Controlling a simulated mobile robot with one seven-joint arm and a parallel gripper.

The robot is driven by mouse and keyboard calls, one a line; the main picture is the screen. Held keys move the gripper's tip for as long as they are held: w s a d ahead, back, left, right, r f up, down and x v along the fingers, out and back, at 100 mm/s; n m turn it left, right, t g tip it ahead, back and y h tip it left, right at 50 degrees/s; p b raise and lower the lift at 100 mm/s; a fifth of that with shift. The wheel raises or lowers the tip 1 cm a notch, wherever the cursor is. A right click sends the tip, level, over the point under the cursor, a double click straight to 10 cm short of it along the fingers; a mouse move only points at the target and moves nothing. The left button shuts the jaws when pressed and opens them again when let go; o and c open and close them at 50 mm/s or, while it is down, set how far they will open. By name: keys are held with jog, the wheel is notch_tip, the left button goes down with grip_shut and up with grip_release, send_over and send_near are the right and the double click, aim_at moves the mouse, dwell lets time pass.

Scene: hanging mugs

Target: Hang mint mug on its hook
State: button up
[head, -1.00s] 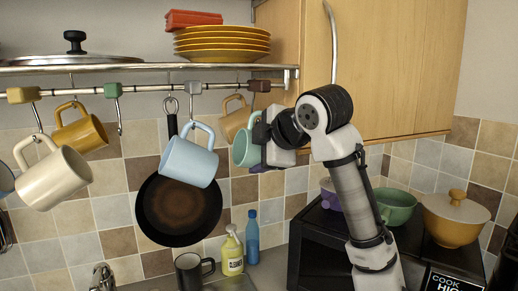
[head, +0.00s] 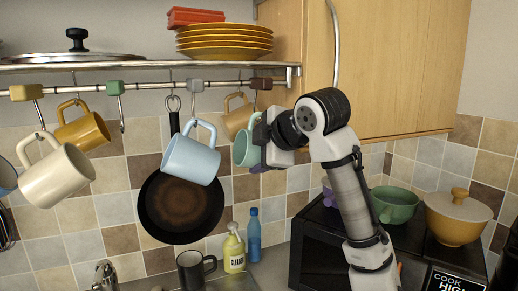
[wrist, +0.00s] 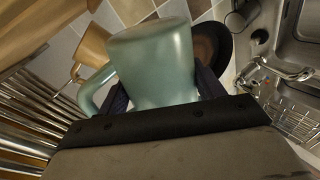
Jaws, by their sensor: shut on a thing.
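The mint mug (head: 243,151) is held in the air below the rail, just left of my wrist, and partly hidden behind my gripper. My gripper (head: 262,142) is shut on it. In the wrist view the mint mug (wrist: 155,65) fills the middle between my two dark fingers, with its handle to the left. A green clip (head: 115,88) on the rail, left of the hanging pan, carries an empty metal hook (head: 121,115). The mug is well to the right of that hook and lower.
A light blue mug (head: 191,160) hangs between the green hook and my gripper, in front of the black pan (head: 180,213). A tan mug (head: 238,119) hangs right behind the mint mug. Cream (head: 58,177) and mustard (head: 82,131) mugs hang at left. A cupboard (head: 375,70) is at right.

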jog(key=shift+f, duration=0.2)
dwell(0.6)
jog(key=o, duration=1.8)
jog(key=shift+c, duration=0.2)
